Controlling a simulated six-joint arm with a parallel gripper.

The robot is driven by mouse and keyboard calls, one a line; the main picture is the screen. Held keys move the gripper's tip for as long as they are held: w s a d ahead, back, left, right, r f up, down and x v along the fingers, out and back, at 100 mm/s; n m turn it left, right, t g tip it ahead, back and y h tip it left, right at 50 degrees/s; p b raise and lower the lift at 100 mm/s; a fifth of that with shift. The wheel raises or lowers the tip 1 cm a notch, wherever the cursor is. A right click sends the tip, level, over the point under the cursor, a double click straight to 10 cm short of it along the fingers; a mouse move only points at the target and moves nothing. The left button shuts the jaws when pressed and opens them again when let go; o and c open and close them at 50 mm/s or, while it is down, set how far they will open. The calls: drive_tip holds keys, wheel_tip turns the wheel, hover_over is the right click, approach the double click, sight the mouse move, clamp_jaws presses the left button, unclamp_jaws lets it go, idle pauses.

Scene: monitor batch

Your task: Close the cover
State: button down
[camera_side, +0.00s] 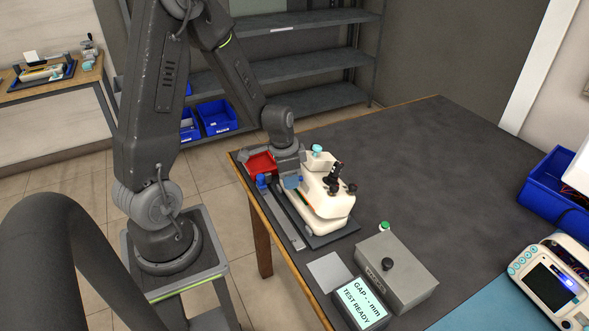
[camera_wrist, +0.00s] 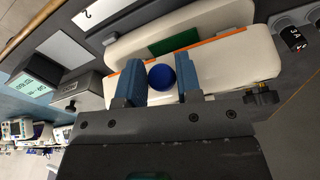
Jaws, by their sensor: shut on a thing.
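A white device (camera_side: 335,205) sits on a dark tray on the table, with black and teal knobs on top. In the wrist view its two white parts lie apart, the nearer one (camera_wrist: 235,62) edged by an orange strip (camera_wrist: 207,40). A green board (camera_wrist: 173,41) shows between them. I take the nearer part to be the cover; how far it stands open is unclear. My gripper (camera_wrist: 158,64) has its blue fingers around a round blue knob (camera_wrist: 161,77) over this part. In the side view my gripper (camera_side: 291,183) is at the device's left side, its grip mostly hidden.
A red bin (camera_side: 261,163) stands behind the gripper. In front are a grey box (camera_side: 397,280) with a black knob, a green button (camera_side: 384,226) and a display (camera_side: 362,303) reading "GAP -- mm TEST READY". A handheld monitor (camera_side: 550,290) is at right. The table's back right is clear.

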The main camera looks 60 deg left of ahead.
drive_tip(key=shift+s+d+f, duration=0.1)
drive_tip(key=shift+s+f, duration=0.35)
drive_tip(key=shift+f, duration=0.25)
drive_tip(key=shift+s+d+f, duration=0.1)
drive_tip(key=shift+s+f, duration=0.35)
drive_tip(key=shift+f, duration=0.3)
drive_tip(key=shift+s+d+f, duration=0.1)
drive_tip(key=shift+s+f, duration=0.35)
drive_tip(key=shift+f, duration=0.25)
drive_tip(key=c, duration=0.9)
unclamp_jaws()
drive_tip(key=shift+o, duration=0.2)
drive_tip(key=shift+w+a, duration=0.1)
drive_tip(key=shift+r, duration=0.1)
drive_tip(key=shift+w+r, duration=0.1)
drive_tip(key=shift+r, duration=0.45)
wheel_tip(320, 180, up, 12)
drive_tip(key=s, duration=0.2)
drive_tip(key=shift+a+r, duration=0.2)
